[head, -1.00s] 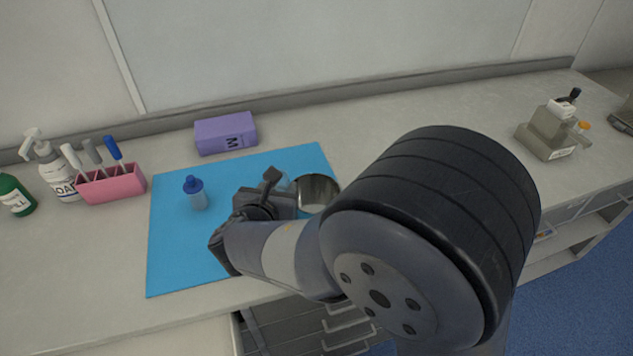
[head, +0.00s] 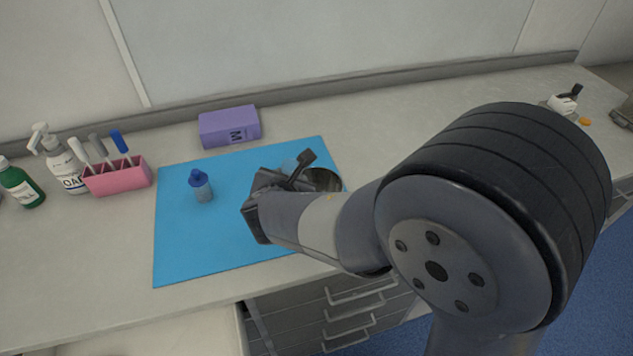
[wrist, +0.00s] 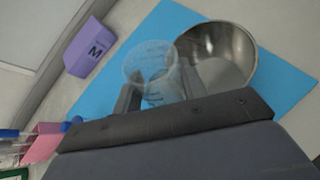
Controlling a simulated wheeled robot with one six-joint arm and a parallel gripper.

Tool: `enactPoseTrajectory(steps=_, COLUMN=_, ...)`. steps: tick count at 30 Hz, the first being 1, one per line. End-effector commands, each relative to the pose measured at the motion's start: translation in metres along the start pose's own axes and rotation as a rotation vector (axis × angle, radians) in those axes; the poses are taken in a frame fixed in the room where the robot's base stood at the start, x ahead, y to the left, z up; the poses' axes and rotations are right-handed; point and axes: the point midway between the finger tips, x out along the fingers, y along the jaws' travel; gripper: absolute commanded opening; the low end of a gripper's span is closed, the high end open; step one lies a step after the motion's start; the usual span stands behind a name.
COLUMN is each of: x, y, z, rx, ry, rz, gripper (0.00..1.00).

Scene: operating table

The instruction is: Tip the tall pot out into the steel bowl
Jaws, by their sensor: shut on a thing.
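The tall pot (wrist: 152,65) is a clear, see-through cup. My gripper (wrist: 158,92) is shut on it, and in the wrist view it is held tilted beside the steel bowl, its rim close to the bowl's near left edge. The steel bowl (wrist: 232,50) is shiny and round and stands on the blue mat; a grey surface shows inside it. In the head view the bowl (head: 326,180) is partly hidden behind my gripper (head: 285,178), and only a faint bit of the pot (head: 289,165) shows. I cannot tell what the pot holds.
The blue mat (head: 190,250) lies under the bowl. A blue-capped bottle (head: 201,187) stands on its left part. A purple box (head: 229,127) lies behind it. A pink holder with pens (head: 118,176), a soap bottle (head: 66,170) and a green bottle (head: 20,185) stand at left.

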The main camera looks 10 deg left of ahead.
Motion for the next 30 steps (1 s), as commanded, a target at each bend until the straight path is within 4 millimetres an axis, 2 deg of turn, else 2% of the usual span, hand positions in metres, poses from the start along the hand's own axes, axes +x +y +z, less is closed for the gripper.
enactPoseTrajectory(steps=21, x=0.01, y=-0.022, z=0.019, rx=0.264, ry=0.217, rz=0.106, gripper=0.17)
enactPoseTrajectory(steps=30, x=0.015, y=-0.025, z=0.013, rx=0.345, ry=0.286, rz=0.142, gripper=0.17)
